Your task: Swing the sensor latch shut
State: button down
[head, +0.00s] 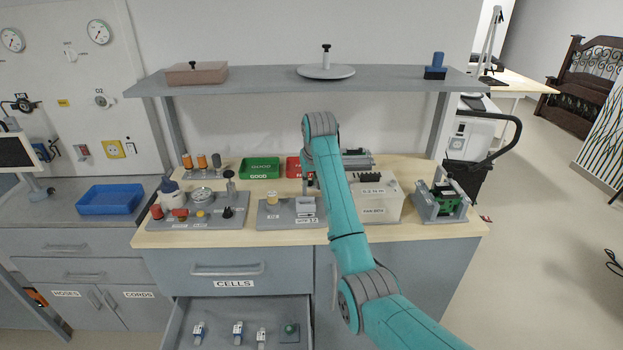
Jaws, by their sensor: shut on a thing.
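My teal arm reaches over the worktop and bends down at the wrist. My gripper (310,184) is mostly hidden behind the arm, low over the back right of a grey station plate (284,222). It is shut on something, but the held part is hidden. A small light-grey block (305,207) sits on the plate just below the gripper, with a tan-topped cylinder (272,198) to its left. The sensor latch cannot be made out, so its angle and any contact with the gripper cannot be told.
A tray of small parts (197,221) stands left, a green bin (260,168) and red bin (293,167) behind. A pale box (385,207) and a fixture with a green board (444,197) stand right. A shelf (270,82) overhangs; an open drawer (220,342) juts out below.

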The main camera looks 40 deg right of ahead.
jog(key=m, duration=0.2)
jog(key=a+m+g+h, duration=0.1)
jog(key=m, duration=0.2)
jog(key=shift+a+m+h, duration=0.15)
jog(key=shift+m+h, duration=0.15)
jog(key=m, duration=0.1)
jog(key=m+g, duration=0.1)
jog(key=m, duration=0.1)
jog(key=a+m+g, duration=0.1)
jog(key=m, duration=0.1)
jog(key=shift+w+h, duration=0.3)
jog(key=shift+h, duration=0.1)
jog(key=shift+m, duration=0.3)
jog(key=c, duration=1.1)
grip_release()
jog(key=shift+r, duration=0.1)
notch_tip(320, 180, up, 10)
